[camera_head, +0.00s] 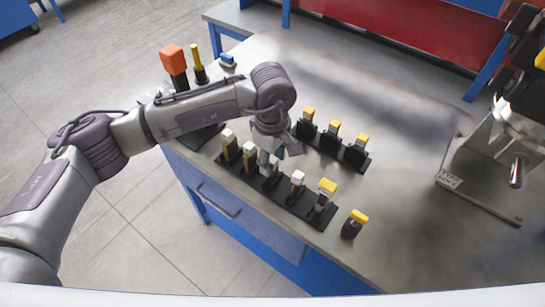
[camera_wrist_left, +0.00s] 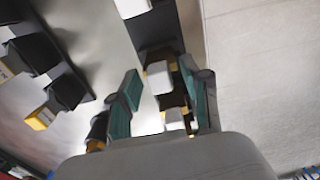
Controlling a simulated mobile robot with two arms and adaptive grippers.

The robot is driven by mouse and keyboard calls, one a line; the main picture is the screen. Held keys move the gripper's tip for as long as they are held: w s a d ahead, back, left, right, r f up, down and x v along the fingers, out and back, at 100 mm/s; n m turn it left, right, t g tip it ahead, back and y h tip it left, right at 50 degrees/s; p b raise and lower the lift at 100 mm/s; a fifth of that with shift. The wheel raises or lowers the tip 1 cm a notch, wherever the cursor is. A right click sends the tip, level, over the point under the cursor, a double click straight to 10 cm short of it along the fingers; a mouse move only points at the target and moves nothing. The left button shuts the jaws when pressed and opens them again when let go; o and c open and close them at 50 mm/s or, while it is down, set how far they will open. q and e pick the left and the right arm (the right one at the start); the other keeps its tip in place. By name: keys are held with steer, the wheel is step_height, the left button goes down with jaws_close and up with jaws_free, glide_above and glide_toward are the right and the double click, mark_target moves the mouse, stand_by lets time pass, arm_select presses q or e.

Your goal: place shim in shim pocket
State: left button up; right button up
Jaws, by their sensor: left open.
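My left gripper (camera_head: 274,156) points down over the front row of holders on the bench. In the left wrist view its two green-padded fingers (camera_wrist_left: 163,98) are apart, with a white-topped piece (camera_wrist_left: 188,75) between or just beyond them; I cannot tell if they touch it. The front rack (camera_head: 285,200) is black and carries several white-topped pieces (camera_head: 249,148) and a yellow-topped one (camera_head: 327,187). A second black rack (camera_head: 330,147) behind holds 3 yellow-topped pieces (camera_head: 334,127). Which piece is the shim, and which opening is its pocket, I cannot tell.
A lone yellow-topped black holder (camera_head: 352,228) stands near the front edge. An orange-topped block (camera_head: 173,60), a yellow rod (camera_head: 196,58) and a blue piece (camera_head: 227,61) stand at the back left. A metal machine (camera_head: 495,160) occupies the right. The bench between is clear.

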arm_select(q)
steer(key=shift+r, duration=0.35)
step_height(320, 180, up, 12)
steer(key=b, duration=0.4)
steer(key=shift+f, duration=0.2)
